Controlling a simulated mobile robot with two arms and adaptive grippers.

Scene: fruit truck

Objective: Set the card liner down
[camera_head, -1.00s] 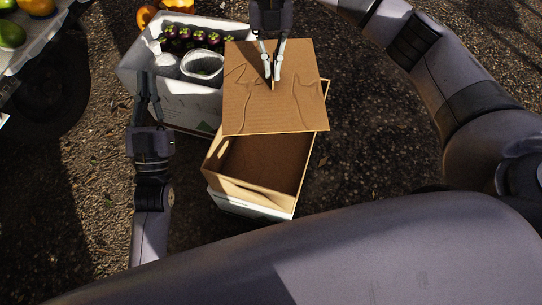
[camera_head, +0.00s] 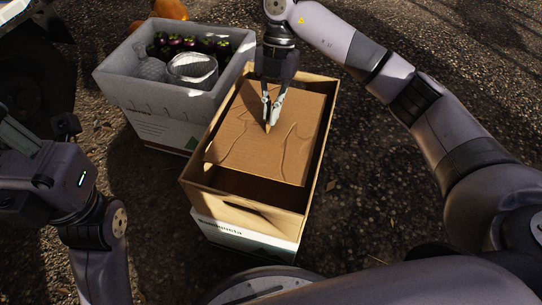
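The card liner (camera_head: 240,140) is a flat brown cardboard sheet with curved cut lines. It lies within the rim of an open cardboard box (camera_head: 198,192), with dark gaps along the box's near and right sides. I cannot tell how far down it sits or whether it rests on anything. My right gripper (camera_head: 268,126) points down over the liner's middle, its fingers closed on a small raised tab of it. My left gripper (camera_head: 40,170) is at the left edge, away from the box; its fingers are not clear.
A grey-white crate (camera_head: 125,92) stands behind left of the box, holding dark purple fruit (camera_head: 190,43) and clear plastic-wrapped items (camera_head: 192,70). Orange fruit (camera_head: 170,9) shows beyond it. Open gravel ground (camera_head: 375,190) lies right of the box.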

